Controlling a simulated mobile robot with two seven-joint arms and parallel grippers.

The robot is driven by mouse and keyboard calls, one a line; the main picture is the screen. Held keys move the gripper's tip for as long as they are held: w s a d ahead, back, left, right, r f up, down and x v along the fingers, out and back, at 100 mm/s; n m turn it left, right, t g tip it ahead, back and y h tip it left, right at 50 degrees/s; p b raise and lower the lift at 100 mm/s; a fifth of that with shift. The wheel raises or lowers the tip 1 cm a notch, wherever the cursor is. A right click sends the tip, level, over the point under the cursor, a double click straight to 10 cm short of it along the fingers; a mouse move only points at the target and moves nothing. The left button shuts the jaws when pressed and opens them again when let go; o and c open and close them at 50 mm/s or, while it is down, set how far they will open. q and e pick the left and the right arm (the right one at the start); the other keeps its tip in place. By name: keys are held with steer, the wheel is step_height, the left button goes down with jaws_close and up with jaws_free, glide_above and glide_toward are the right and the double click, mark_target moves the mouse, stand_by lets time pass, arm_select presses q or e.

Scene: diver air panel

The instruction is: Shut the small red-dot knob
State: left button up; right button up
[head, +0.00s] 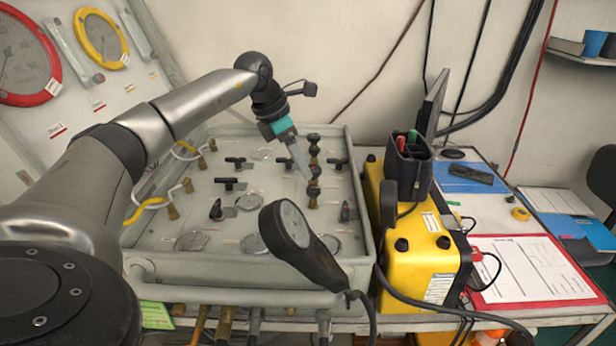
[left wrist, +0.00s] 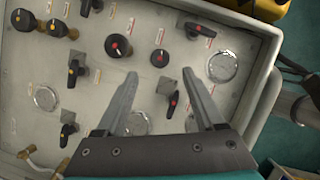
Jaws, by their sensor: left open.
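The panel box (head: 140,240) carries several black knobs and lever handles. In the left wrist view a small round black knob with a red-orange dot (left wrist: 160,58) lies just beyond and between my left gripper's fingertips (left wrist: 159,72). A larger round knob with a red mark (left wrist: 118,46) is beside it on the left. In the head view my left gripper (head: 306,174) points down, open and empty, at the column of round knobs (head: 313,190), partly covering them. I cannot tell whether the fingers touch a knob. My right gripper is not in view.
Lever handles (left wrist: 172,100) and round dials (left wrist: 222,66) surround the knobs. A yellow case (head: 425,250) stands close on the right. Brass fittings and hoses (head: 150,205) run along the left side.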

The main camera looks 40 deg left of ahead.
arm_select(q)
steer(key=v, duration=0.8)
steer(key=shift+p, duration=0.3)
